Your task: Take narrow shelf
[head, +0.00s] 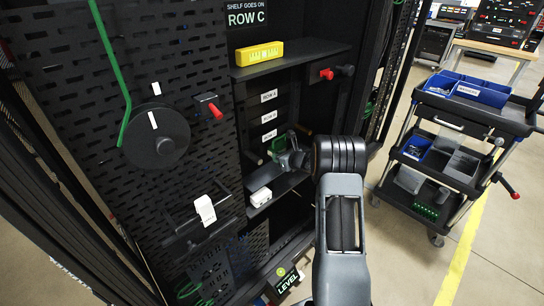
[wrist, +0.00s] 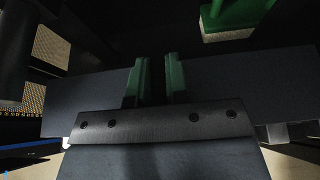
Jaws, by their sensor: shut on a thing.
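The narrow shelf (head: 284,186) is a dark, flat board low in the rack's open bay, below the row labels. My gripper (head: 290,159) reaches into the bay at this shelf, and my arm hides part of it. In the wrist view, the green-padded fingers of my gripper (wrist: 159,82) are close together, with the dark slab of the shelf (wrist: 85,98) stretching to both sides. They are shut on the shelf; the exact contact is too dark to see.
A wider shelf (head: 300,55) above carries a yellow spirit level (head: 259,52). A perforated panel (head: 80,90) stands left. A cart with blue bins (head: 465,89) stands right, with clear floor between.

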